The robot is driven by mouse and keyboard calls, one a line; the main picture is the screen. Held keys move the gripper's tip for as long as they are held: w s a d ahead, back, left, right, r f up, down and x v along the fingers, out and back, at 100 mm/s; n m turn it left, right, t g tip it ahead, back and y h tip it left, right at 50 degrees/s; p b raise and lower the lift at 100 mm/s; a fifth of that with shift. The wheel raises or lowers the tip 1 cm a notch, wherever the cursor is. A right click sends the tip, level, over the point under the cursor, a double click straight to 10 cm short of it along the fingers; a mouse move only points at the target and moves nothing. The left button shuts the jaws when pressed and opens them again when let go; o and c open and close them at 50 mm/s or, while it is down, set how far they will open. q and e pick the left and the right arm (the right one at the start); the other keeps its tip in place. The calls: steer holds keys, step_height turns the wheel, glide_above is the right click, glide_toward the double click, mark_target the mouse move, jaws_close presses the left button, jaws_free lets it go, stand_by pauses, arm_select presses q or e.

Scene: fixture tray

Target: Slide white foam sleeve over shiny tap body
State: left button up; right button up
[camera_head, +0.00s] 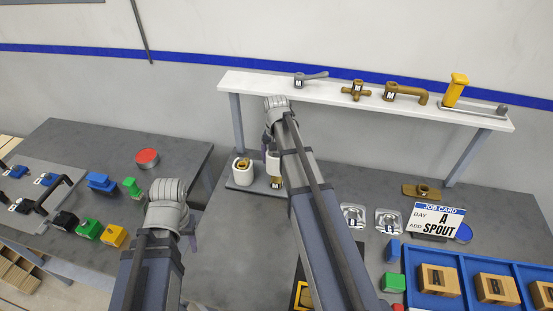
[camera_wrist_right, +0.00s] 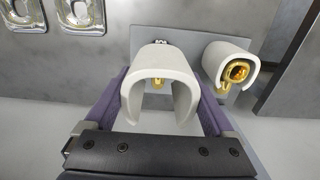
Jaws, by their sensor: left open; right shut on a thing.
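My right gripper (camera_head: 270,148) is shut on a white foam sleeve (camera_head: 272,164). In the right wrist view the sleeve (camera_wrist_right: 160,60) is a U-shaped arch between the two purple fingers (camera_wrist_right: 159,112). A shiny gold tap body (camera_wrist_right: 158,84) shows through the arch; in the head view gold (camera_head: 276,182) shows just below the sleeve. I cannot tell how far the sleeve is around it. Beside it, another white sleeve (camera_wrist_right: 219,62) surrounds a second gold tap (camera_wrist_right: 238,71). My left gripper (camera_head: 192,224) is open, away at the left, partly hidden by its wrist.
The taps stand on a grey plate (camera_head: 234,186). A white shelf (camera_head: 345,98) with taps and handles stands behind. Coloured blocks (camera_head: 101,182) occupy the left table.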

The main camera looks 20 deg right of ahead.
arm_select(q)
steer(key=shift+f+b, duration=3.95)
steer(key=shift+f, duration=0.3)
arm_select(e)
steer(key=shift+f, duration=4.25)
steer(key=o, duration=1)
steer(key=shift+r, duration=0.1)
arm_select(q)
step_height(320, 180, up, 11)
steer(key=p, duration=1.1)
arm_select(e)
step_height(320, 180, up, 11)
